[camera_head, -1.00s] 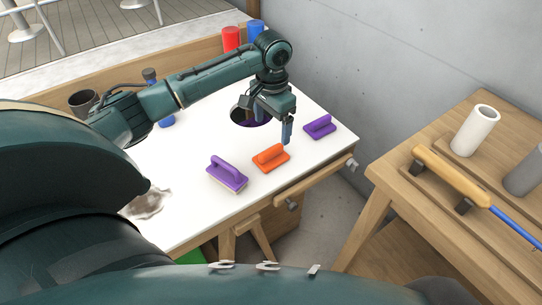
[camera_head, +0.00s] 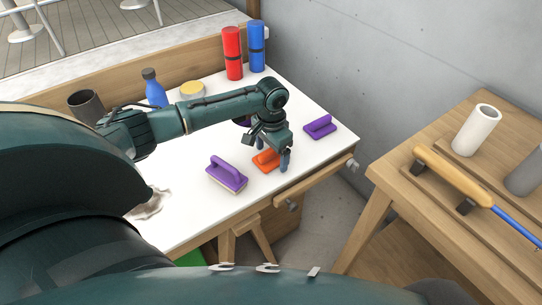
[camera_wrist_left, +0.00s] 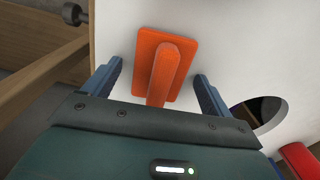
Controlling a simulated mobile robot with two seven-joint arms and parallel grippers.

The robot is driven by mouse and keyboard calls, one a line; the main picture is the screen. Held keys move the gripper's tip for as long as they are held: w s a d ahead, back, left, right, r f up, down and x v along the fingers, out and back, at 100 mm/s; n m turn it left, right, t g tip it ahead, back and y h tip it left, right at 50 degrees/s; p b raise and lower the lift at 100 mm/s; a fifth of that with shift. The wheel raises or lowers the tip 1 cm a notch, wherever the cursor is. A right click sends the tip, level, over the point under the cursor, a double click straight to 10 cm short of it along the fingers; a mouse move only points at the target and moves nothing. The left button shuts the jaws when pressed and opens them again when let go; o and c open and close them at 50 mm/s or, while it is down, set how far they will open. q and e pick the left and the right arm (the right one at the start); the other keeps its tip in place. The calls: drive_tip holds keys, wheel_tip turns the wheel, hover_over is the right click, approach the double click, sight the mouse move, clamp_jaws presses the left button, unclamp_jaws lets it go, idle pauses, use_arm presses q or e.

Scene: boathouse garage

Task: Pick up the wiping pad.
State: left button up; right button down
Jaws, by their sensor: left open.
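Three handled pads lie on the white worktop. The orange pad (camera_head: 265,160) has a flat plate and a raised bar handle; it also shows in the left wrist view (camera_wrist_left: 166,66). A purple pad with a pale, thick underside (camera_head: 227,174) lies to its left, and a flat purple pad (camera_head: 320,126) lies to its right. I cannot tell from looks alone which is the wiping pad. My left gripper (camera_head: 273,160) is open just above the orange pad, partly hiding it. In the wrist view its fingers (camera_wrist_left: 157,82) stand on either side of the orange handle, apart from it.
A red cylinder (camera_head: 232,55), blue cylinder (camera_head: 257,48), blue bottle (camera_head: 154,90) and dark cup (camera_head: 86,104) stand towards the back. A wooden bench (camera_head: 395,185) is at right.

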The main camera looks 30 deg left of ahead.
use_arm(q)
drive_tip(key=shift+c, duration=0.5)
drive_tip(key=c, duration=1)
wheel_tip(320, 180, up, 10)
drive_tip(key=shift+r+p, duration=0.1)
drive_tip(key=shift+p, duration=0.25)
